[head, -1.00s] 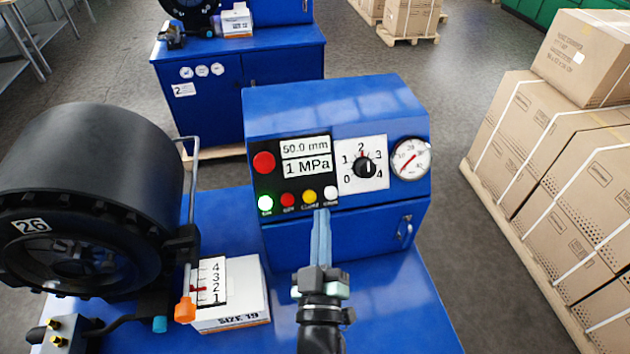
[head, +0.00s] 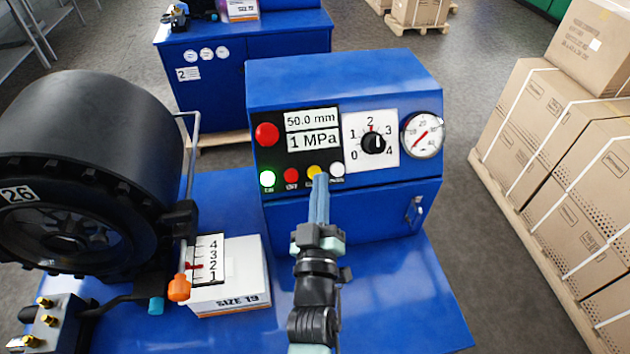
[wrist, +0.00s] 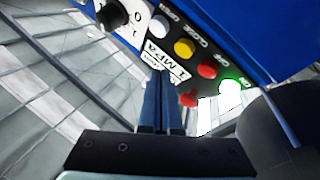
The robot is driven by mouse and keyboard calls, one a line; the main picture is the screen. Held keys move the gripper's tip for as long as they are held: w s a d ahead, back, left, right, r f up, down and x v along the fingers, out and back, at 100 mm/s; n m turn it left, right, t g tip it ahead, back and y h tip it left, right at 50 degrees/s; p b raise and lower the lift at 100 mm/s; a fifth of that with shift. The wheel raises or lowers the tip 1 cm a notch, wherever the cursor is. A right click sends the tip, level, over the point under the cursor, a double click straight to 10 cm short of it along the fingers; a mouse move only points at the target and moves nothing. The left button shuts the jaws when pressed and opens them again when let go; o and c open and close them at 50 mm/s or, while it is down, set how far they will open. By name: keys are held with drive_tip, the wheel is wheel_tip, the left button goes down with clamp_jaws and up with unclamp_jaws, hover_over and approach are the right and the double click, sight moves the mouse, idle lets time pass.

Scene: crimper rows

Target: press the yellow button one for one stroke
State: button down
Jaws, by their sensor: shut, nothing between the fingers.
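The yellow button (head: 314,171) is in the bottom row of the black panel, between a red button (head: 291,176) and a white one (head: 337,169). My gripper (head: 320,178) is shut and empty. In the head view its tips overlap the lower right edge of the yellow button and hide part of its label. I cannot tell whether they touch it. In the wrist view the yellow button (wrist: 183,48) shows clear, above and right of my fingertips (wrist: 163,74), which appear in front of the pressure display.
The lit green button (head: 267,179) and large red button (head: 266,134) are on the left of the panel. A rotary knob (head: 373,143) and gauge (head: 422,135) are on the right. The black crimper head (head: 90,150) and a white box (head: 232,292) stand left of my arm.

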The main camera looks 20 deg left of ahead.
drive_tip(key=shift+w+a+f+b, duration=0.5)
drive_tip(key=shift+w+f, duration=0.1)
drive_tip(key=shift+w, duration=0.15)
idle(1.6)
drive_tip(key=shift+w+a+f+b, duration=0.2)
drive_tip(key=shift+w+f+b, duration=0.05)
drive_tip(key=shift+w+b, duration=0.1)
drive_tip(key=shift+w+a+f+b, duration=0.2)
drive_tip(key=shift+w+f+b, duration=0.05)
drive_tip(key=shift+b, duration=0.2)
idle(0.6)
drive_tip(key=shift+r, duration=0.1)
drive_tip(key=shift+s+d+r+p, duration=0.4)
drive_tip(key=shift+s+p, duration=0.2)
drive_tip(key=shift+p, duration=0.2)
